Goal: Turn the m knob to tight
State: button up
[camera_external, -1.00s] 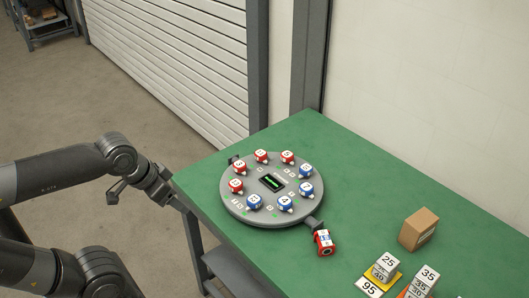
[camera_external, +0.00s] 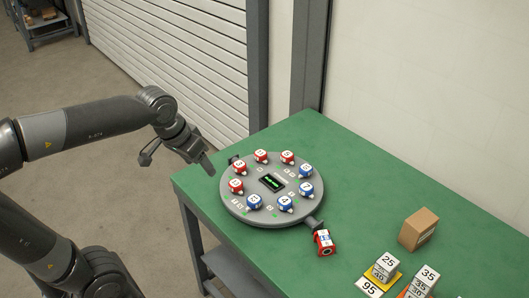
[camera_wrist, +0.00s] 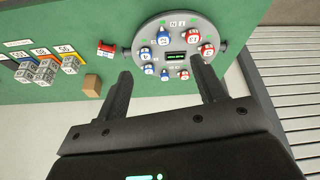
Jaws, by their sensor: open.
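A round grey disc (camera_external: 297,217) lies on the green table, with a ring of red knobs (camera_external: 261,156) and blue knobs (camera_external: 285,202) around a small lit display (camera_external: 272,182). The knobs' letters are too small to read surely, so I cannot tell which is the m knob. My gripper (camera_external: 179,158) is open and empty, in the air left of the disc and apart from it. In the wrist view, my open fingers (camera_wrist: 161,68) point toward the disc (camera_wrist: 147,34), and the right finger overlaps the disc's lower edge.
A cardboard box (camera_external: 418,229) and stacks of numbered grey blocks (camera_external: 384,270) stand farther right on the green table (camera_external: 350,160). A wall rises behind it. The table's left edge is near my gripper.

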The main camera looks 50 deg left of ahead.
jog(key=w+a+r+n+g, duration=0.1)
jog(key=w+a+n, duration=0.15)
jog(key=w, duration=0.65)
jog(key=n+g, duration=0.3)
jog(key=n, duration=0.3)
send_over(260, 152)
notch_tip(260, 152, down, 16)
jog(key=r, duration=0.1)
notch_tip(260, 152, down, 11)
jog(key=shift+d+r, duration=0.15)
jog(key=shift+r, duration=0.05)
jog(key=c, duration=1)
